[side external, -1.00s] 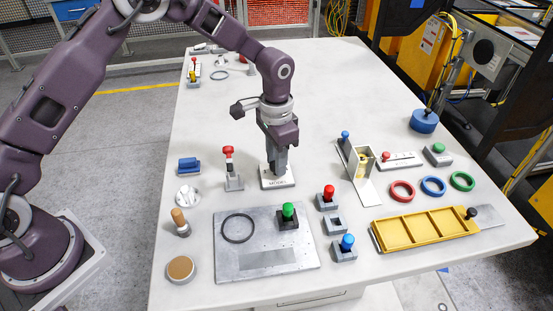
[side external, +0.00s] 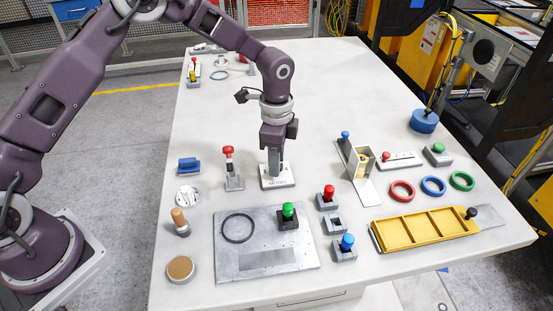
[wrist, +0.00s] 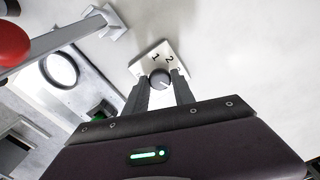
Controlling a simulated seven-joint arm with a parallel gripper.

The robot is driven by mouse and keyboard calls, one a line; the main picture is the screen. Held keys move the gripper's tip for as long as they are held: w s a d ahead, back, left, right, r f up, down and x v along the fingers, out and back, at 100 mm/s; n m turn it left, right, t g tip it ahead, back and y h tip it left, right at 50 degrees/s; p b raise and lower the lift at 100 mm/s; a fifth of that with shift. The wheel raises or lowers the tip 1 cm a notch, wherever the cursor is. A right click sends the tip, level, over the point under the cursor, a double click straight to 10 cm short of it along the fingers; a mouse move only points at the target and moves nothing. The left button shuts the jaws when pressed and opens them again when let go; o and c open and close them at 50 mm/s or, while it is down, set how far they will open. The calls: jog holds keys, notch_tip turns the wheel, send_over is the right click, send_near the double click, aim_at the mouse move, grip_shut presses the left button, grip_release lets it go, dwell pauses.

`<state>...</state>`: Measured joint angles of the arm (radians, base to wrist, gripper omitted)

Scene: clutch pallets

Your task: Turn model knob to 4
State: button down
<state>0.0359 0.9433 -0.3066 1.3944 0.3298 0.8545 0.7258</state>
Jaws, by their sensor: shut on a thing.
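The model knob's pale square base plate (side external: 285,183) sits on the white table, with part of its lettering hidden. In the wrist view, the round dark grey knob (wrist: 160,78) stands on this plate, with the numbers 1 and 2 printed beyond it. My gripper (side external: 273,174) points straight down over the plate and hides the knob in the side view. In the wrist view, my gripper's (wrist: 162,82) two fingers are on either side of the knob, shut on it. The knob's pointer setting and the 4 mark cannot be made out.
A red-topped lever (side external: 229,168) stands close left of the plate. A metal plate with a green knob (side external: 288,211) lies in front. A red knob (side external: 329,191) and a metal chute (side external: 364,165) stand to the right. The table behind is mostly clear.

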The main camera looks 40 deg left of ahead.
dwell(0.3)
jog(key=c, duration=1.1)
grip_release()
jog(key=shift+o, duration=0.2)
jog(key=shift+r, duration=0.15)
notch_tip(320, 180, up, 6)
jog(key=shift+f, duration=0.1)
jog(key=shift+r, duration=0.5)
